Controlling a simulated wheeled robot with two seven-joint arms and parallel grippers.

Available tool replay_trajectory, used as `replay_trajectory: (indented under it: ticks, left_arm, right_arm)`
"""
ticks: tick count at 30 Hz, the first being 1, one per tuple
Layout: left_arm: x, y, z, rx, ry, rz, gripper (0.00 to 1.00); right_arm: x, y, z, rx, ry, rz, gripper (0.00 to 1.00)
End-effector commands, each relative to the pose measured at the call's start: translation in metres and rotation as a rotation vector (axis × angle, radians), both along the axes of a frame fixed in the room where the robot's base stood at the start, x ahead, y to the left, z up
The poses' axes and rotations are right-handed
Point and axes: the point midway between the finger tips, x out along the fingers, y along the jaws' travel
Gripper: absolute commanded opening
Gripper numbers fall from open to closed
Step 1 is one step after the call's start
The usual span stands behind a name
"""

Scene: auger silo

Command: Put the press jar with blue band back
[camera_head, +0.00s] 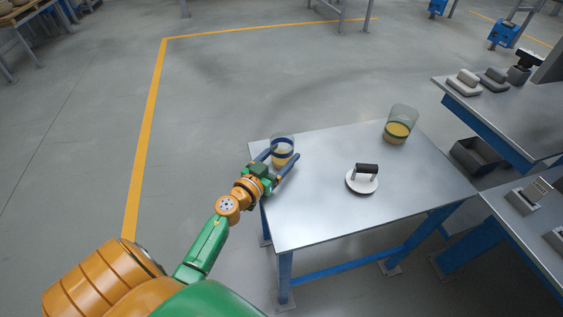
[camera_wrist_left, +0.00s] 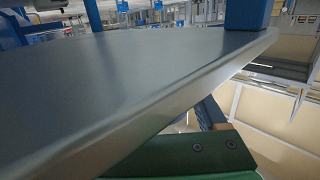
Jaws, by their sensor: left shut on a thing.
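The press jar with blue band (camera_head: 283,144) is a clear jar with yellowish contents, at the far left corner of the metal table (camera_head: 320,215). My left gripper (camera_head: 281,157) is shut on it, one finger on each side. The jar looks upright; I cannot tell whether its base touches the table. In the left wrist view, the table edge (camera_wrist_left: 130,125) fills much of the picture and the jar does not show. My right gripper is in neither view.
A second clear jar (camera_head: 398,127) with yellow contents stands at the table's far right. A white disc with a black handle (camera_head: 362,181) lies right of centre. The table's front is clear. Other benches (camera_head: 500,112) stand at the right.

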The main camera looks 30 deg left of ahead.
Motion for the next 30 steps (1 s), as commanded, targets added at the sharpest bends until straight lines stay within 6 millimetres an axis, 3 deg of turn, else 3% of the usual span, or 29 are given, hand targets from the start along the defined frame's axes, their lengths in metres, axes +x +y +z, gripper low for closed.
replay_trajectory:
  ticks: [8, 9, 11, 20, 23, 30]
  left_arm:
    - [0.000, 0.000, -0.002, -0.001, 0.000, 0.000, 0.05]
    - [0.000, 0.000, -0.001, 0.000, 0.000, 0.000, 0.85]
    - [0.000, 0.000, -0.001, 0.000, 0.000, 0.000, 1.00]
    - [-0.001, 0.000, 0.006, 0.000, 0.000, 0.000, 1.00]
    - [-0.019, -0.001, 0.004, -0.002, 0.003, -0.001, 1.00]
    - [-0.081, -0.001, 0.006, -0.001, 0.005, 0.002, 1.00]
  right_arm:
    - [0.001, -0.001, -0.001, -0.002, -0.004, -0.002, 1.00]
    - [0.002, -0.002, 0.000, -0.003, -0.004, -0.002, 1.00]
    - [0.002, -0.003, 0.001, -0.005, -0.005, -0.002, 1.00]
    - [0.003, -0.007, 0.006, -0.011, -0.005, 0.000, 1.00]
    - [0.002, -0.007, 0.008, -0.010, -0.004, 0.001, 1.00]
    - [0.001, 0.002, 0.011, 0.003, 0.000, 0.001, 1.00]
